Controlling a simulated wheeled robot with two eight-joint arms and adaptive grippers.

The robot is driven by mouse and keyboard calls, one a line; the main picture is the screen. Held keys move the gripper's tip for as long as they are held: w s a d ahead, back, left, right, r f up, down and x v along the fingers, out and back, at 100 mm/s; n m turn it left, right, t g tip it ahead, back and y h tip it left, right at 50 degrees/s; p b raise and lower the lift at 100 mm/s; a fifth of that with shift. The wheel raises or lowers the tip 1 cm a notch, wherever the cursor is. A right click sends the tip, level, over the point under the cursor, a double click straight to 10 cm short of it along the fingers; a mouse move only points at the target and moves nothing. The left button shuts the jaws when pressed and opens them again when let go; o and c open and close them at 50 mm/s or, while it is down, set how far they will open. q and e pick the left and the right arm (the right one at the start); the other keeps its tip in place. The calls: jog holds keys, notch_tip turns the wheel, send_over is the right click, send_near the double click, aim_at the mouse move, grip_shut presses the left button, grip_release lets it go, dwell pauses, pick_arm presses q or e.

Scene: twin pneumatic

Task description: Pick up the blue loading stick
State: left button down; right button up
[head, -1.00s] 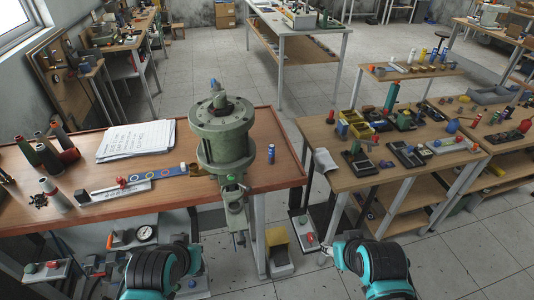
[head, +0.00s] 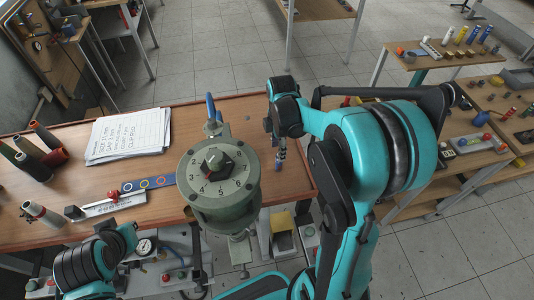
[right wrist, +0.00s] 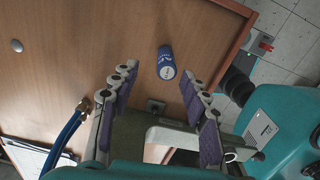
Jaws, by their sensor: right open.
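The blue loading stick (right wrist: 166,62) is a short dark-blue cylinder with pale lettering, seen from its end in the right wrist view. It stands on the wooden bench top near the right edge. In the head view it shows in small part (head: 279,165) just below my right gripper (head: 279,148). My right gripper also shows in the right wrist view (right wrist: 158,80), open with its purple-padded fingers apart. The stick appears between and beyond the fingertips; whether they touch it I cannot tell. My left arm is at lower left in the head view, its gripper not seen.
A green-grey pneumatic cylinder with a numbered dial (head: 222,185) stands close left of my right gripper. A blue hose (right wrist: 68,135) runs beside the fingers.

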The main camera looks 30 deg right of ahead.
jog(key=f, duration=0.2)
jog(key=f+b, duration=0.1)
jog(key=f, duration=0.2)
jog(key=f+b, duration=0.1)
jog(key=f, duration=0.1)
jog(key=shift+s+f, duration=0.2)
jog(key=shift+s, duration=0.15)
grip_shut()
